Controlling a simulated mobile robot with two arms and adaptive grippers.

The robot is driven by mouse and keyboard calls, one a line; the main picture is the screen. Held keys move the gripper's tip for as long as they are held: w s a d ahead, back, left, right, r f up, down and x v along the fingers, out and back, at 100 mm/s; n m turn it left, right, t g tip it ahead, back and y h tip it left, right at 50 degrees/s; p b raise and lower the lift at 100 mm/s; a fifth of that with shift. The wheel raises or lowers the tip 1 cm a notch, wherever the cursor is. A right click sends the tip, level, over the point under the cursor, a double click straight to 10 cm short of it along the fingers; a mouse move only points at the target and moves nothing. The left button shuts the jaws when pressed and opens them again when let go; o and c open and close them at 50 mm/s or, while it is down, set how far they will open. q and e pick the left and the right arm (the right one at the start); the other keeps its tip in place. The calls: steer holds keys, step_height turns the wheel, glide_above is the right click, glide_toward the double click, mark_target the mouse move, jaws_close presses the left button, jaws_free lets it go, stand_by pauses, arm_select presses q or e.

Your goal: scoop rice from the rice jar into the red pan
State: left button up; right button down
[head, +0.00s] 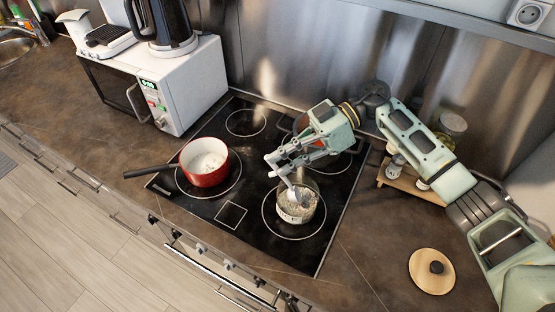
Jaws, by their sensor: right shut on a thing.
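The red pan (206,180) stands on the left front of the black cooktop, its dark handle pointing left. Its inside looks white; I cannot tell whether rice lies in it. The glass rice jar (309,213) stands open on the right front burner with pale grains inside. My right gripper (281,166) is above the jar, reaching in from the right, and is shut on a small grey scoop (294,192). The scoop points down into the jar; its lower end is hard to make out. My left gripper is not in view.
A round wooden lid (424,277) with a dark knob lies on the counter at right. A wooden board (411,186) with small jars stands behind my right arm. A white microwave (190,90) with a kettle (163,23) on top is behind the pan.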

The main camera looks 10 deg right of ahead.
steer(key=a+f+m+h+b, duration=0.1)
steer(key=a+f+h+b, duration=0.1)
steer(key=a+f+h, duration=0.35)
steer(key=a+r+m+h+p, duration=0.1)
steer(key=a+r+h+p, duration=0.4)
steer(key=a+h+p, duration=0.1)
steer(key=h+p, duration=0.1)
steer(key=p, duration=0.1)
steer(key=shift+w+r+m+p, duration=0.3)
steer(key=shift+w+r+p, duration=0.05)
steer(key=shift+w+r, duration=0.05)
stand_by(0.7)
steer(key=shift+a, duration=0.1)
